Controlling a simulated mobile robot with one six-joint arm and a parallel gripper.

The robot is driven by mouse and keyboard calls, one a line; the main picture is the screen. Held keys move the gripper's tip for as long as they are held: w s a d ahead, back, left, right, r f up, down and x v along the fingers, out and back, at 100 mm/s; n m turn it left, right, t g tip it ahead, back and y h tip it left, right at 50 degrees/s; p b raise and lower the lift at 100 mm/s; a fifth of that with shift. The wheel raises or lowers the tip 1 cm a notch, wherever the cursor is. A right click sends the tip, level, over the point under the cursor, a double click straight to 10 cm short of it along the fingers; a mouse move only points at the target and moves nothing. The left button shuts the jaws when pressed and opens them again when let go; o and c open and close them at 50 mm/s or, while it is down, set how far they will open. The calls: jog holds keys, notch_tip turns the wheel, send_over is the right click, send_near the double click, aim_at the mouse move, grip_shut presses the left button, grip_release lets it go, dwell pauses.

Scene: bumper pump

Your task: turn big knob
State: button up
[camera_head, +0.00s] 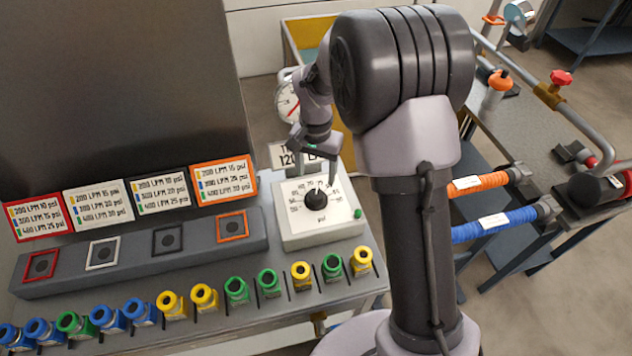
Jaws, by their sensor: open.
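The big black knob (316,199) sits in the middle of a dial face on a white box (321,229), which stands at the right end of the grey panel. Numbers ring the knob and "psi" is printed below it. A small green button shows at the box's right edge. My gripper (318,168) is above and just behind the knob, pointing down, with its fingers apart and empty. The fingertips are small in view, and I cannot tell whether they touch the knob.
A row of blue, green and yellow fittings (237,291) lines the panel's front edge. Four coloured-frame label cards (160,197) stand behind square sockets. A pressure gauge (287,98) is behind my arm. Orange (480,183) and blue hoses (494,224) run at right. My arm hides part of the middle.

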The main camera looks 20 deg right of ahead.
notch_tip(320, 180, up, 10)
jog(key=p, duration=0.2)
jog(key=shift+f, duration=0.25)
